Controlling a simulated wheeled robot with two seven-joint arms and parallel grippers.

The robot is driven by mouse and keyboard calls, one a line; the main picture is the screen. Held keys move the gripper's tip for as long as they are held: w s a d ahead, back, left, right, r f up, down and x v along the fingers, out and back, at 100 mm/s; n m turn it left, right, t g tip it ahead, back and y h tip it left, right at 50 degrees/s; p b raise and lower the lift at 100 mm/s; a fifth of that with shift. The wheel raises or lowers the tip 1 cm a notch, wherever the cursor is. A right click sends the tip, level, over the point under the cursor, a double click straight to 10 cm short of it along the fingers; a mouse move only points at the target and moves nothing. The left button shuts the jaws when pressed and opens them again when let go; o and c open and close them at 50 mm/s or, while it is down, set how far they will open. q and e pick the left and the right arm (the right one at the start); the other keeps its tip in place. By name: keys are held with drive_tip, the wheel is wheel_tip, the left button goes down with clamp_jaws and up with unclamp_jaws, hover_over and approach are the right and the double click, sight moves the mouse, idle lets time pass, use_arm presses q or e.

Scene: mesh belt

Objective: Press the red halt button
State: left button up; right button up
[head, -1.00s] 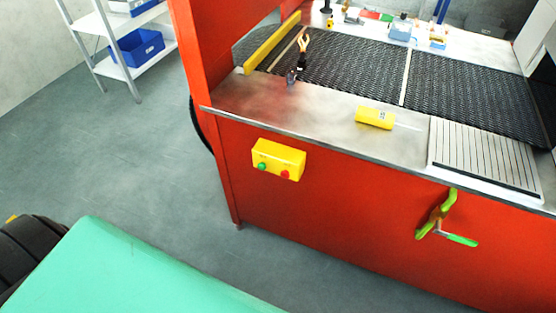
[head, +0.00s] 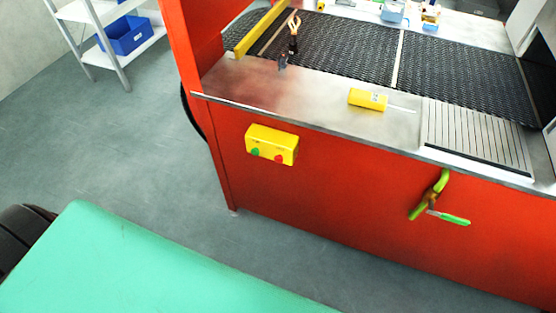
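The red halt button (head: 279,159) sits on the right part of a yellow control box (head: 271,144). The box is fixed to the red front panel of the machine, below its metal edge. A green button (head: 255,152) sits to its left on the same box. The red button is in plain sight and nothing covers it. Neither of my grippers shows in the head view.
A green valve handle (head: 452,217) sticks out of the red panel at the right. A yellow cylinder (head: 367,99) lies on the metal ledge near the black mesh belt (head: 345,52). A green surface (head: 130,265) fills the lower left. Grey floor (head: 110,150) is clear at left.

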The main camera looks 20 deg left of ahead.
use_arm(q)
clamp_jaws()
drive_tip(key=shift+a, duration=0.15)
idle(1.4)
